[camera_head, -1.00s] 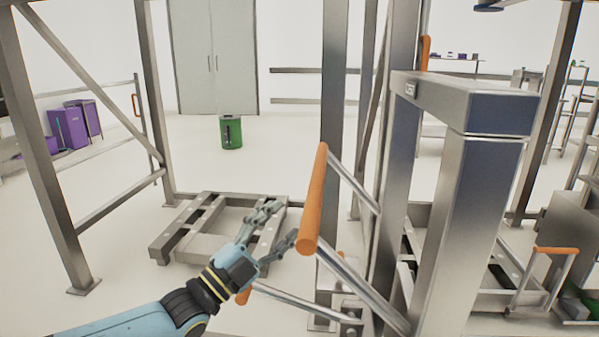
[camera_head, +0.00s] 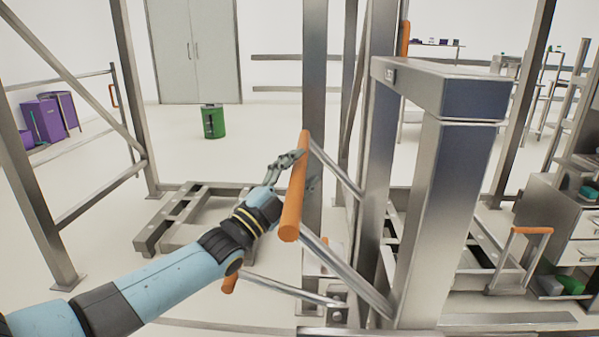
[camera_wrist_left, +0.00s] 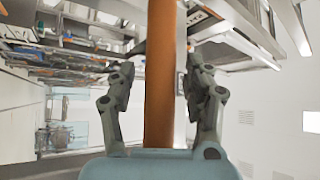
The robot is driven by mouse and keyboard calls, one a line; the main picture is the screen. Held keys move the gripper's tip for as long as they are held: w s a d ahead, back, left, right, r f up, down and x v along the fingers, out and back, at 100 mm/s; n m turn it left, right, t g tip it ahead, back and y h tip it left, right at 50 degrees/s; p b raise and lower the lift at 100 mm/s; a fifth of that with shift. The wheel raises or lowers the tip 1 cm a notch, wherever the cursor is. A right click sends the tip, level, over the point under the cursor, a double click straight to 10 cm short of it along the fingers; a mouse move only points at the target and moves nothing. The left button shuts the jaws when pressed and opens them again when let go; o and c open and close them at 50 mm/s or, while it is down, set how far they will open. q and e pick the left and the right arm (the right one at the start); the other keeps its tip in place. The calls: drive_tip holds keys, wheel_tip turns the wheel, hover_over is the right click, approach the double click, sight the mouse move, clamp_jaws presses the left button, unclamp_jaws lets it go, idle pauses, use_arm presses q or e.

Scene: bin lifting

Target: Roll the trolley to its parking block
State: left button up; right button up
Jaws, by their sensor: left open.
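The trolley appears to be the grey metal frame (camera_head: 455,170) on the right, with an orange handle (camera_head: 293,205) on two metal arms. My left gripper (camera_head: 300,170) is at the handle's upper half. In the left wrist view my left gripper (camera_wrist_left: 160,75) is open, with one finger on each side of the orange handle (camera_wrist_left: 160,115). The fingers do not appear closed on it. My right gripper is not in view. I cannot tell for sure which thing is the parking block; a low grey slatted frame (camera_head: 172,222) lies on the floor beyond my left arm.
A green bin (camera_head: 213,122) stands on the floor near a grey cabinet (camera_head: 192,50). Metal posts and rails (camera_head: 40,200) stand at the left. A drawer unit (camera_head: 565,225) is at the right. Pale floor is open around the green bin.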

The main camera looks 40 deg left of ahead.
use_arm(q)
clamp_jaws()
drive_tip(key=shift+s+f, duration=0.1)
idle(0.4)
